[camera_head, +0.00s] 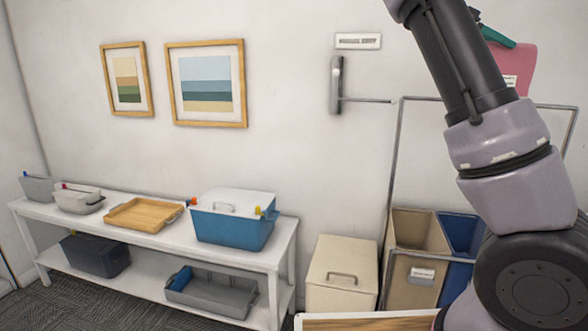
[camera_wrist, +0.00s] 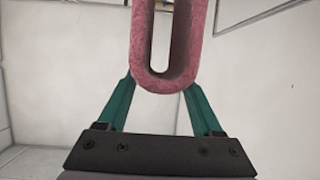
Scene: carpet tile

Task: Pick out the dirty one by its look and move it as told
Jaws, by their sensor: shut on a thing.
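A pink, fuzzy-looking piece, apparently a folded cloth (camera_head: 518,62), is held up at the upper right of the head view, partly behind my arm. A small white tag shows on it. In the wrist view the pink cloth (camera_wrist: 160,82) appears as a U-shaped fold between the teal fingers. My gripper (camera_wrist: 158,92) is shut on it; one teal finger also shows in the head view (camera_head: 498,37). Below stands a sorter with a tan bin (camera_head: 416,273) carrying a label and a blue bin (camera_head: 459,230), partly hidden by my arm. I cannot make out any stain.
A white bench (camera_head: 155,238) along the wall holds a blue lidded tub (camera_head: 232,230), a wooden tray (camera_head: 144,214) and grey bins. Dark and grey bins sit below. A cream lidded box (camera_head: 342,272) stands beside the sorter. A metal frame rises around the sorter.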

